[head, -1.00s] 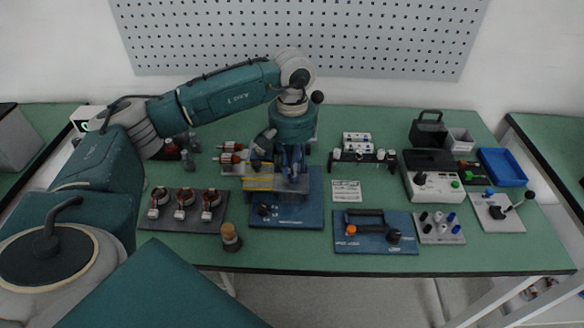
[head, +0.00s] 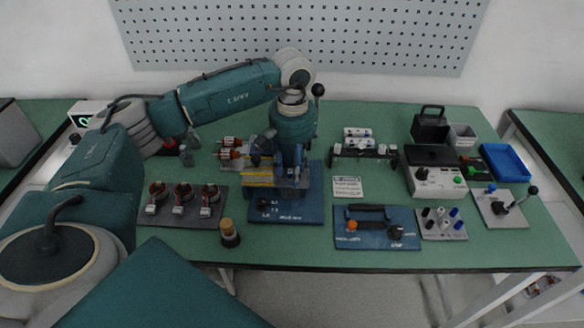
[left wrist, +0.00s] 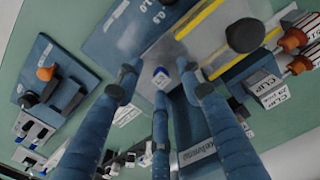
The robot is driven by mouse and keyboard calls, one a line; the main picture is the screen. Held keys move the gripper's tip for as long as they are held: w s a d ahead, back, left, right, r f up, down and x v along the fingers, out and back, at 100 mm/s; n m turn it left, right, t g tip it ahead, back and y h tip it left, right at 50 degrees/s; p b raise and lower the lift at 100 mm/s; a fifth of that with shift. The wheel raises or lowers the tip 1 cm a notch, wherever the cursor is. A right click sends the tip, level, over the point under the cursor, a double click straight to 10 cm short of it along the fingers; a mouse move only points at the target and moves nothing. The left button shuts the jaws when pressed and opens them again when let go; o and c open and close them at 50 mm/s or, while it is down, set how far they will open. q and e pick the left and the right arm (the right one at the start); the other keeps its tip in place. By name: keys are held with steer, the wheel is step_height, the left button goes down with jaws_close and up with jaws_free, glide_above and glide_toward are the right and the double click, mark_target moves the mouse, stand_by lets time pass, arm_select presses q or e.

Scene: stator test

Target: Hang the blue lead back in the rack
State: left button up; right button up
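My left gripper (head: 288,178) points down over a test fixture with a blue base (head: 285,212), a grey plate and yellow strips. No blue cable can be made out clearly. A dark rack-like bar (head: 364,154) with white pieces stands to the right of the gripper. My right gripper is not in view.
A blue panel (head: 377,240), a grey meter (head: 437,181) and a blue tray (head: 505,163) are to the right.

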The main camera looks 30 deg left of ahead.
arm_select(q)
steer(key=shift+r, duration=0.1)
step_height(320, 180, up, 12)
stand_by(0.5)
steer(key=shift+d+f, duration=0.1)
steer(key=shift+f, duration=0.1)
stand_by(0.3)
